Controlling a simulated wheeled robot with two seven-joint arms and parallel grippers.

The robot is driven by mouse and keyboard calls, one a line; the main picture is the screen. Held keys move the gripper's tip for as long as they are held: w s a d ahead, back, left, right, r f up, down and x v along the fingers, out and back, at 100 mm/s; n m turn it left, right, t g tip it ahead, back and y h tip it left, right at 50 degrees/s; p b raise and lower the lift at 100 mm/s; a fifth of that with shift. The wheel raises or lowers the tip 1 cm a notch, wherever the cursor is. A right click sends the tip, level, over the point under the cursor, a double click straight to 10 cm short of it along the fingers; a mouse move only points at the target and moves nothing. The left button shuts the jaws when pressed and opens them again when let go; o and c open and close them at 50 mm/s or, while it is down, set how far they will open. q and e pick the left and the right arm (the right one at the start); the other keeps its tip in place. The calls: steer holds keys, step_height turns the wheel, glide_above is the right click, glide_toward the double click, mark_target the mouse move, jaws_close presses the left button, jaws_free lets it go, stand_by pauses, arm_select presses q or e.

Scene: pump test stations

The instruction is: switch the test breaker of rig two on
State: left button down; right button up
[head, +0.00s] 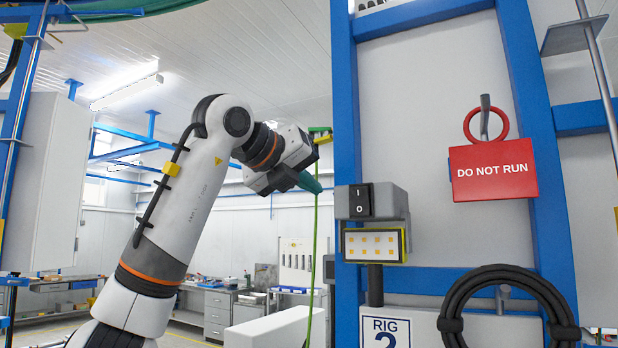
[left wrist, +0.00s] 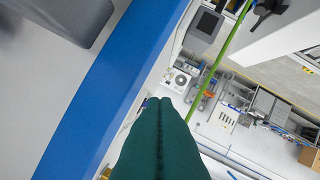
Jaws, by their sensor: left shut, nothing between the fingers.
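The test breaker is a black rocker switch (head: 361,201) marked I above and O below, on a grey box (head: 392,203) fixed to the blue frame of the rig labelled RIG 2 (head: 385,332). I cannot tell which side of the rocker is pressed in. My left gripper (head: 312,184) is just left of the grey box and apart from the switch. Its dark green fingers, also in the left wrist view (left wrist: 160,104), are shut and empty. My right gripper is in neither view.
A red DO NOT RUN sign (head: 493,169) hangs by a red ring on a peg on the rig panel. A black cable coil (head: 505,285) hangs lower right. A green line (head: 315,260) runs vertically near my gripper.

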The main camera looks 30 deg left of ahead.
arm_select(q)
steer(key=p+x, duration=0.3)
steer(key=x, duration=0.4)
steer(key=shift+a+r+m+y, duration=0.25)
steer(key=shift+m+y, duration=0.35)
steer(key=shift+m, duration=0.2)
stand_by(0.5)
steer(key=shift+a+r+m+g+y, duration=0.1)
steer(key=shift+r+m+y, duration=0.2)
steer(key=shift+m, duration=0.35)
steer(key=shift+a+r+m+g+y, duration=0.1)
steer(key=shift+r+m+y, duration=0.05)
steer(key=shift+m+y, duration=0.4)
steer(key=shift+a+r+m+g+y, duration=0.1)
steer(key=shift+r+m+y, duration=0.15)
steer(key=shift+m, duration=0.45)
steer(key=shift+r, duration=0.8)
steer(key=shift+a, duration=0.1)
